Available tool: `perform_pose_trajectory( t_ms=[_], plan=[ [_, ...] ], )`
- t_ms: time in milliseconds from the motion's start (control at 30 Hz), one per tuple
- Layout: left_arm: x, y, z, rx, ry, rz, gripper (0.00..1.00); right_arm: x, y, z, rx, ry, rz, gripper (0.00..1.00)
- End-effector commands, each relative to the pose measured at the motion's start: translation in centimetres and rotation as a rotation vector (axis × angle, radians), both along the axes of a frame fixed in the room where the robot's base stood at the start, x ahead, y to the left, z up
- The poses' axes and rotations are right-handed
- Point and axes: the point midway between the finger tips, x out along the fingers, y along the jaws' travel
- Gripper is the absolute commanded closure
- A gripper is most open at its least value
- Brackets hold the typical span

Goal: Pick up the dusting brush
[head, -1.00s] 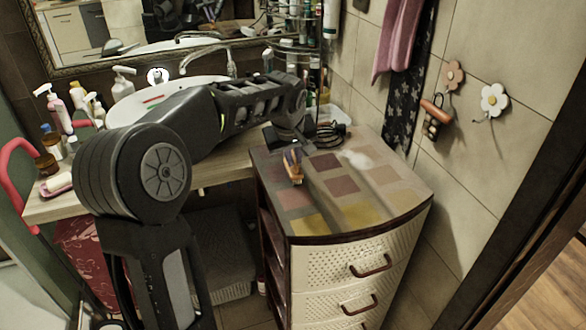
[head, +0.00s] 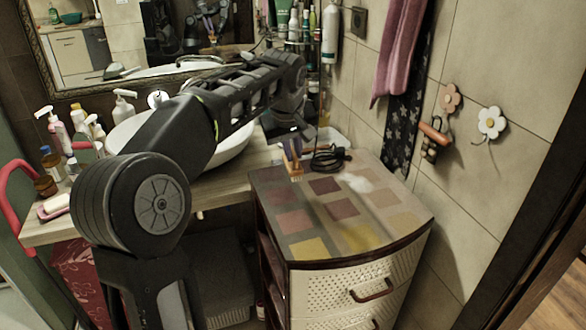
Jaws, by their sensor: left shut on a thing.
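The dusting brush (head: 293,164) is a small brush with an orange-tan lower part and a darker upper part. It hangs upright from my left gripper (head: 290,141), over the back left part of the drawer cabinet's patchwork top (head: 292,222). My left gripper points down and is shut on the brush's upper end. Its fingers are small and dark in the head view, so the exact grip is hard to see. The gap between brush and cabinet top is hard to judge. My right gripper is out of view.
A coiled black cable (head: 330,158) lies on the cabinet's back edge, close to the brush. The white sink (head: 235,148) and counter are at left with several bottles. A tiled wall with flower hooks (head: 490,122) is at right. The front of the cabinet top is clear.

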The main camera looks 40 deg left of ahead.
Motion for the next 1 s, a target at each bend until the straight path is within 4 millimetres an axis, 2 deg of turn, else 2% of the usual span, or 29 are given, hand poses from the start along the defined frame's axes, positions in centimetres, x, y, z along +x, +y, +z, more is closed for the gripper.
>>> perform_pose_trajectory(
  t_ms=[33,167,700,733,833,1000],
  plan=[
    [0.09,-0.04,0.70,0.000,-0.003,0.000,1.00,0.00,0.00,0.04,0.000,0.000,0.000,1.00],
    [0.03,-0.04,1.47,-0.001,-0.001,0.000,1.00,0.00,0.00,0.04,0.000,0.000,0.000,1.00],
    [-0.01,-0.01,1.47,0.000,0.000,0.000,1.00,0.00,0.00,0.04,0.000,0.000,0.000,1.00],
    [-0.01,-0.01,1.47,0.000,0.000,0.000,0.91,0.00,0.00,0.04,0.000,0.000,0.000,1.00],
    [0.00,-0.01,1.46,0.000,0.000,0.000,0.99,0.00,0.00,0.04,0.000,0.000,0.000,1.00],
    [0.00,-0.01,1.46,0.000,0.000,0.000,1.00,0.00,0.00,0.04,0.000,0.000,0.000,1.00]
  ],
)
